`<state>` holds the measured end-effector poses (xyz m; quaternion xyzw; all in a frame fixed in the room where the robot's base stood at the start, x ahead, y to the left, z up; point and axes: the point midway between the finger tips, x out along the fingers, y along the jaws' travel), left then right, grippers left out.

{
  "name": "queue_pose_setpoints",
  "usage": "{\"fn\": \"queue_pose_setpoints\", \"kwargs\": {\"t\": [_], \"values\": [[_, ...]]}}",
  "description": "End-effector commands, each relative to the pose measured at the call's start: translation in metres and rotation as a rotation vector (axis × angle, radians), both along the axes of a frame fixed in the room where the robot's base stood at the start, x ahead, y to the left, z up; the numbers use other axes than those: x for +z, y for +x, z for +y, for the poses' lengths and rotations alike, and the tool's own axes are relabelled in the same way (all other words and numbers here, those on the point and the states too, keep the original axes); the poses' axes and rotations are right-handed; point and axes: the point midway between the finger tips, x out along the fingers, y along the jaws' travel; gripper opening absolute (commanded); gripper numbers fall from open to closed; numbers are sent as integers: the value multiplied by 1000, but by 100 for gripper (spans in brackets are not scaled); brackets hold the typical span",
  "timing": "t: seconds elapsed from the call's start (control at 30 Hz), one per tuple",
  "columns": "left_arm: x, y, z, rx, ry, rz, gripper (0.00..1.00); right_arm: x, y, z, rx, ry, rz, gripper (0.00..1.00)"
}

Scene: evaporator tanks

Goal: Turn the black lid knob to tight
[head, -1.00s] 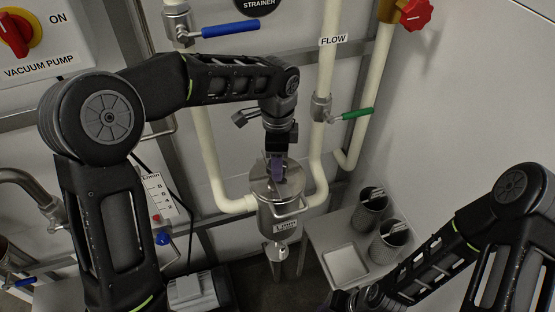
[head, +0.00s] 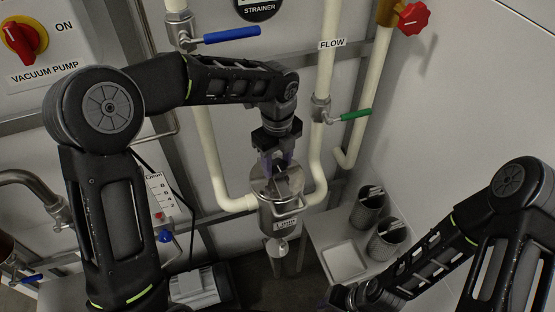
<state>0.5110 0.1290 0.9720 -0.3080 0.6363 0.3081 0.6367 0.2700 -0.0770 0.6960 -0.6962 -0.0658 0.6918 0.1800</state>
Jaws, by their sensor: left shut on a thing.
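The strainer canister (head: 283,222) is a steel pot with a round steel lid (head: 262,187) and a front handle, set between two cream pipes. My left gripper (head: 278,170) points down over the lid's centre, its purple-tinted fingers spread to either side of the lid's middle. It is shut on the black lid knob, which is mostly hidden by the fingers. I cannot read any tight mark on the lid. My right arm comes in at the lower right; its gripper is cut off by the bottom edge.
A blue valve handle (head: 231,35) and a green valve handle (head: 356,114) stick out from the pipes near my left arm. A steel side table (head: 320,232) at right holds two mesh cups (head: 388,240) and a white tray (head: 344,262). A wall closes the right side.

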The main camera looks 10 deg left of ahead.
Motion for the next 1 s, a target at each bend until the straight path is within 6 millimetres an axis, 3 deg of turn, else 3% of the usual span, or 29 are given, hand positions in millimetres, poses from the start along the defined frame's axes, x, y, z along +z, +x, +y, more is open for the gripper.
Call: {"fn": "queue_pose_setpoints", "kwargs": {"t": [0.67, 0.7, 0.93, 1.0], "values": [[0, 0, 0, -94, 1, 0, 5, 3, 0, -1, 0, -1, 1, 36], [0, 0, 0, -94, 1, 0, 47, 3, 0, -1, 0, -1, 1, 36], [0, 0, 0, -92, 0, 0, 66, 3, 0, 0, 0, -1, 1, 36], [0, 0, 0, -92, 0, 0, 67, 3, 0, 0, 0, -1, 1, 36]]}}
